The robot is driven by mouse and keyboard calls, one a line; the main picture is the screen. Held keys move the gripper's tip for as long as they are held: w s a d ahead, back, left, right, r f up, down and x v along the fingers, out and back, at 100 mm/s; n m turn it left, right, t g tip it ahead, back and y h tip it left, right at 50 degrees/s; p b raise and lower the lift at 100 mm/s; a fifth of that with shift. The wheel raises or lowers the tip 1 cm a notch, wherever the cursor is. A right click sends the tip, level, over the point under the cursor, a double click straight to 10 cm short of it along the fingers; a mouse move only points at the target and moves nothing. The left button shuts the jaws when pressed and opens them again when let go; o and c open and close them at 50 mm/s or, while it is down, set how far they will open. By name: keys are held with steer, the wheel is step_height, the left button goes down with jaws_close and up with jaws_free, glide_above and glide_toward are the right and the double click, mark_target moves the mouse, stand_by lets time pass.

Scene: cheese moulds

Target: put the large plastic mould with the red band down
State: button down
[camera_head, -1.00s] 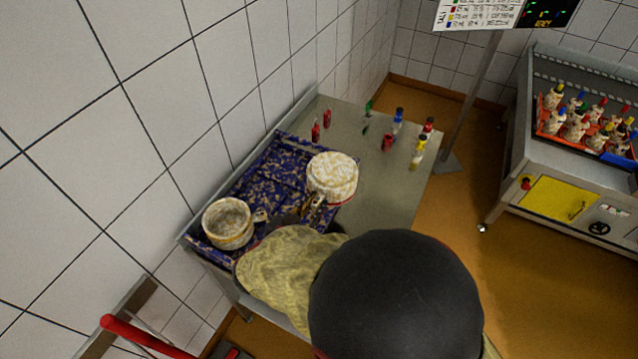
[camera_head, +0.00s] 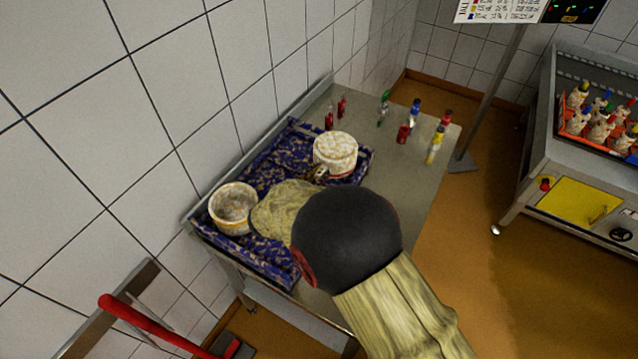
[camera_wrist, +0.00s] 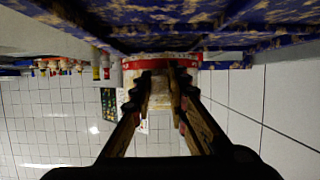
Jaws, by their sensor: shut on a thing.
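The large pale mould with the red band (camera_head: 335,152) is upright at the far right part of the blue patterned tray (camera_head: 262,267). Its red band shows low on its side. My gripper (camera_head: 318,174) is shut on its near side, partly hidden by my arm. In the wrist view, which is upside down, the fingers (camera_wrist: 161,82) meet the mould (camera_wrist: 150,64) close to the tray (camera_wrist: 215,38). I cannot tell whether the mould touches the tray.
A mould with a yellow band (camera_head: 233,208) stands at the tray's near left. Several small bottles, such as a yellow one (camera_head: 435,146) and a red one (camera_head: 403,133), stand on the metal table (camera_head: 393,170) beyond the tray. A tiled wall runs along the left.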

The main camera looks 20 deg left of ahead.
steer(key=shift+w+f+b, duration=0.1)
steer(key=shift+f+b, duration=0.55)
steer(key=shift+f, duration=0.95)
steer(key=shift+f, duration=0.15)
steer(key=c, duration=1.7)
jaws_free()
steer(key=shift+c, duration=0.2)
steer(key=p+v, duration=0.3)
steer(key=v, duration=0.9)
steer(key=shift+r, duration=0.2)
